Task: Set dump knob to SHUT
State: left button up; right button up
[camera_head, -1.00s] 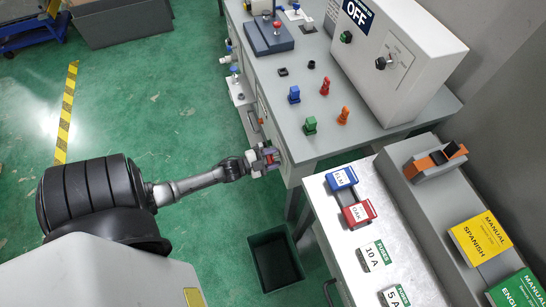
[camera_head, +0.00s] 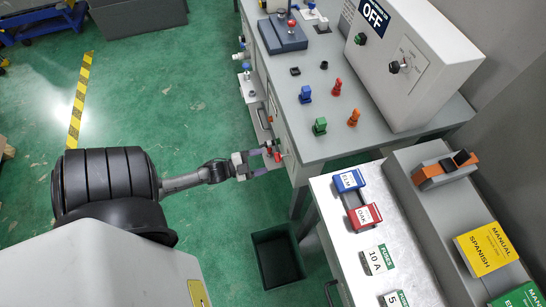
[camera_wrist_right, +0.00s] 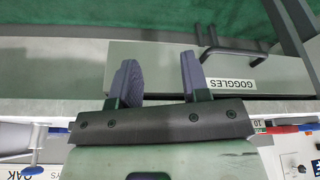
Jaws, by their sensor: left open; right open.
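A small red knob-like part (camera_head: 277,156) is on the front face of the grey bench, at its near corner in the head view. It may be the dump knob, but I cannot read its label or its setting. My left gripper (camera_head: 267,161) is open in front of the bench face, with its fingers pointing at the red part. I cannot tell whether they touch it. My right gripper (camera_wrist_right: 157,78) is open and empty in the right wrist view, above a grey drawer front marked GOGGLES (camera_wrist_right: 140,57).
A white control box (camera_head: 420,45) marked OFF stands on the grey bench (camera_head: 330,140). Blue, green, red and orange pieces stand before it. A white cabinet top (camera_head: 345,235) with blue and red blocks lies nearer. A dark bin (camera_head: 277,255) sits on the green floor.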

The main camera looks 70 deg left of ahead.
pick_arm(q)
jog(key=shift+s+a, duration=0.25)
jog(key=shift+s, duration=1.15)
jog(key=shift+s+a, duration=0.2)
jog(key=shift+s, duration=1.2)
jog(key=s+a+f+n+g+y, duration=0.2)
jog(key=a+f+n+g+y, duration=0.35)
jog(key=f+g+y, duration=0.35)
jog(key=d+r+n+g+h, duration=0.1)
jog(key=d+r+g+h, duration=0.1)
jog(key=d+r, duration=0.55)
jog(key=d+r+n+g+h, duration=0.15)
jog(key=d+r, duration=0.35)
jog(key=d, duration=0.6)
jog(key=d+r+n+g+h, duration=0.1)
jog(key=d+r+g+h, duration=0.15)
jog(key=d+r, duration=0.5)
notch_tip(320, 180, up, 29)
jog(key=d+p, duration=0.2)
jog(key=p, duration=2.9)
jog(key=shift+d+r+t, duration=0.15)
jog(key=shift+r+t, duration=0.05)
jog(key=shift+t, duration=0.2)
